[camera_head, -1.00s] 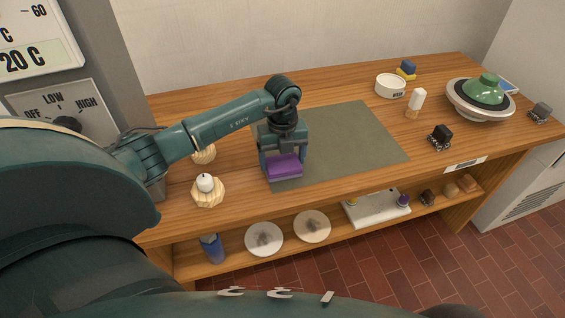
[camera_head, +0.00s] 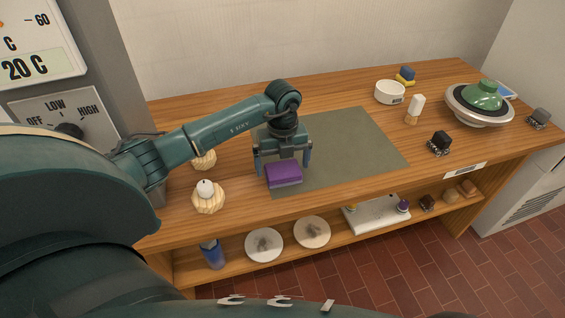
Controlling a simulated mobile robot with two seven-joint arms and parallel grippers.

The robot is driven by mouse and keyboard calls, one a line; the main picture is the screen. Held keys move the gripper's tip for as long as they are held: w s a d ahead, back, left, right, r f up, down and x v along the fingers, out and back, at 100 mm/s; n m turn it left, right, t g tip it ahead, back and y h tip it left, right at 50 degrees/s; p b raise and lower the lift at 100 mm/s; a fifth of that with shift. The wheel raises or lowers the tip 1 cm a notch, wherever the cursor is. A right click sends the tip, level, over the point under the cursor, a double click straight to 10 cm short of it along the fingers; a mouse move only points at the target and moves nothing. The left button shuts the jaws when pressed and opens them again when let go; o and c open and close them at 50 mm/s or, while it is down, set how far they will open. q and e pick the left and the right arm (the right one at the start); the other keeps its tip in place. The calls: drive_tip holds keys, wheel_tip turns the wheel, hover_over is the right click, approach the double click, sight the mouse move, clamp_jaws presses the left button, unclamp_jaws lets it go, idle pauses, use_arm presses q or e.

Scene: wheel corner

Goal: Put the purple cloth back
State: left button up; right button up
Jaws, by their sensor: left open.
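The purple cloth (camera_head: 284,175) is a small folded block at the front left part of the grey-green mat (camera_head: 345,145) on the wooden bench. My left gripper (camera_head: 284,168) is over and just behind the cloth, pointing down. Its fingers are spread wide, one on each side, and it is open. The cloth's far edge is partly hidden by the gripper. My right gripper is not in view.
Two pale scalloped holders (camera_head: 208,197) stand left of the mat, the front one with a white knob-like top. A white bowl (camera_head: 390,91), a white-topped bottle (camera_head: 415,108), a black brush (camera_head: 439,142) and a wheel with a green top (camera_head: 484,98) stand to the right. The lower shelf holds plates (camera_head: 264,244).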

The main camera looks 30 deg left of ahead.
sight(280, 168)
use_arm(q)
wheel_tip(280, 168, up, 3)
drive_tip(key=shift+f+p, duration=0.1)
drive_tip(key=shift+p, duration=0.6)
wheel_tip(280, 168, up, 9)
drive_tip(key=p, duration=0.7)
drive_tip(key=s+d+f+m+h, duration=0.1)
drive_tip(key=s+d+h, duration=0.3)
drive_tip(key=d, duration=0.6)
drive_tip(key=s+d+f+m+h, duration=0.2)
drive_tip(key=d+h, duration=0.4)
drive_tip(key=d, duration=0.4)
drive_tip(key=s+d+r+n+t+h, duration=0.2)
drive_tip(key=d+r+n+t+h, duration=0.3)
drive_tip(key=d+r+t+h, duration=0.15)
drive_tip(key=a+f+n+t+y, duration=0.75)
drive_tip(key=n+t+y, duration=0.2)
drive_tip(key=n, duration=0.65)
drive_tip(key=s+a+f+n+g+y, duration=0.4)
drive_tip(key=s+f+n+g, duration=0.1)
drive_tip(key=s+f, duration=0.5)
drive_tip(key=shift+s+f+n+g, duration=0.4)
drive_tip(key=shift+s+g, duration=0.2)
drive_tip(key=shift+s, duration=0.55)
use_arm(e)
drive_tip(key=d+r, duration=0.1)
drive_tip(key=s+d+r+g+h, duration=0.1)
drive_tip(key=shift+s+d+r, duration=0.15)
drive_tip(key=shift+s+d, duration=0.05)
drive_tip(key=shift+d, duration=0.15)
